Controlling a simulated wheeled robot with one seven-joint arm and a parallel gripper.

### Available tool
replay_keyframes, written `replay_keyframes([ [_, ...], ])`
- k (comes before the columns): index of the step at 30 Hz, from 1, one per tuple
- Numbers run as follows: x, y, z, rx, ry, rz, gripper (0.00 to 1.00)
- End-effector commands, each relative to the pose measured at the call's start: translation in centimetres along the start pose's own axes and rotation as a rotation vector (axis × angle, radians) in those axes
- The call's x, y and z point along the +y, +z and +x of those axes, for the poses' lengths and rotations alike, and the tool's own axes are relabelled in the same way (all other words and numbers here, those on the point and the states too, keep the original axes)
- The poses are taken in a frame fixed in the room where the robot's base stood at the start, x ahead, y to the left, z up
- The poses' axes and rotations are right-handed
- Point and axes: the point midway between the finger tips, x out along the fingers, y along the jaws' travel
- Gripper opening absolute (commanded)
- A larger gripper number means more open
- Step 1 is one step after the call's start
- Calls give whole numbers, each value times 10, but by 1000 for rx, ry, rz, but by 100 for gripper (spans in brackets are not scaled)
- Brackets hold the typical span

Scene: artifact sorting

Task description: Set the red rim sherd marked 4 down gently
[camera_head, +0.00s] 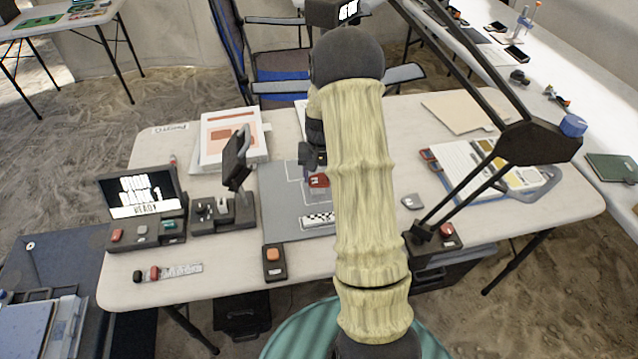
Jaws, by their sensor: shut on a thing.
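My arm comes down through the middle of the view, and my gripper (311,166) points down over a grey mat (280,205) on the white table. A small red sherd (318,181) with a pale mark shows just below my gripper, over the mat. My gripper is shut on it. The mark is too small to read. I cannot tell whether the sherd touches the mat. My arm hides the mat's right part.
A grey piece (412,201) lies right of my arm. A black lamp arm (475,195) rises at right.

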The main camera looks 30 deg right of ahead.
Motion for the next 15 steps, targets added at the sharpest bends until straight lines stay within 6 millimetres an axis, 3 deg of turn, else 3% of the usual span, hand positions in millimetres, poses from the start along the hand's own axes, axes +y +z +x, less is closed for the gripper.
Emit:
replay_keyframes([
  [5, 0, 0, 1, 0, 0, 0, 31],
  [15, 2, 0, 38, -1, 0, 1, 31],
])
